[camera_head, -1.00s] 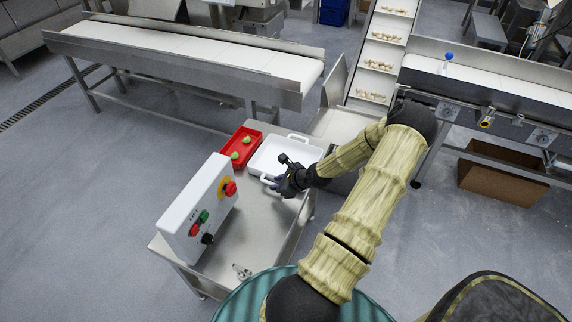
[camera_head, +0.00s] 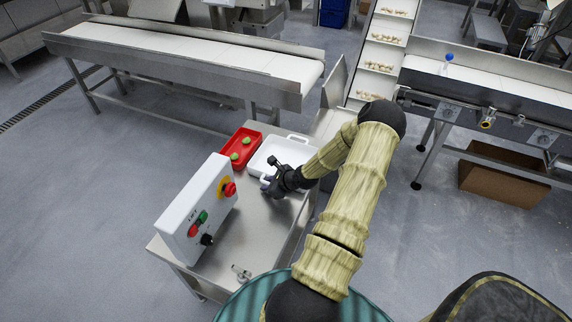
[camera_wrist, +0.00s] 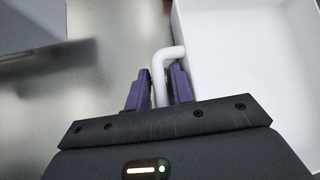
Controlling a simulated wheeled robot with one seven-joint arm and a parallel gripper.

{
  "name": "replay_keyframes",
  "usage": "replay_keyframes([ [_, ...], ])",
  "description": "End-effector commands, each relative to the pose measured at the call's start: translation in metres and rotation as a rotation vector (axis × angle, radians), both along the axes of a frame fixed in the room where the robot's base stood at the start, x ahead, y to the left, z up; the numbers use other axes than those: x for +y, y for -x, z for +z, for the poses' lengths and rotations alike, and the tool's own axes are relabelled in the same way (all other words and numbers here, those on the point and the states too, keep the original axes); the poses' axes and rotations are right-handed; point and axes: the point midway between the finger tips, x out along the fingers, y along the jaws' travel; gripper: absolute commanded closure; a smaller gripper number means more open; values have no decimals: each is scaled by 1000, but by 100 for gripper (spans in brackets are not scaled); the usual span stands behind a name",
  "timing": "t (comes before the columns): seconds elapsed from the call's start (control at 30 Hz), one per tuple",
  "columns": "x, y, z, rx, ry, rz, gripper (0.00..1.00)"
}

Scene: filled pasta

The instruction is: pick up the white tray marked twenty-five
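The white tray (camera_head: 262,165) lies on the far end of the metal cart, with looped handles at its near and far ends. No number is readable on it. My gripper (camera_head: 270,182) is at the tray's near handle. In the wrist view the tray (camera_wrist: 245,60) fills the upper right, and its white handle (camera_wrist: 158,85) runs down between the two purple fingers of my gripper (camera_wrist: 160,85). The fingers stand on either side of the handle with slight gaps and look open. My forearm hides the tray's right part in the head view.
A red tray (camera_head: 252,135) with green pieces sits left of the white tray. A control box with buttons (camera_head: 200,212) stands on the cart's left side. The cart top (camera_head: 252,235) is mostly bare. Conveyors (camera_head: 200,55) stand behind.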

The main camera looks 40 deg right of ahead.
Motion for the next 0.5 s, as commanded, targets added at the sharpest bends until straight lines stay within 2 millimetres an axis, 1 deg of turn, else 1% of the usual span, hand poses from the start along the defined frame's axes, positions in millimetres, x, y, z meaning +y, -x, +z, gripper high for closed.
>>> replay_keyframes([
  [0.37, 0, 0, 0, 0, 1, 1, 77],
  [0.5, 0, 0, 1, 0, 1, 1, 100],
])
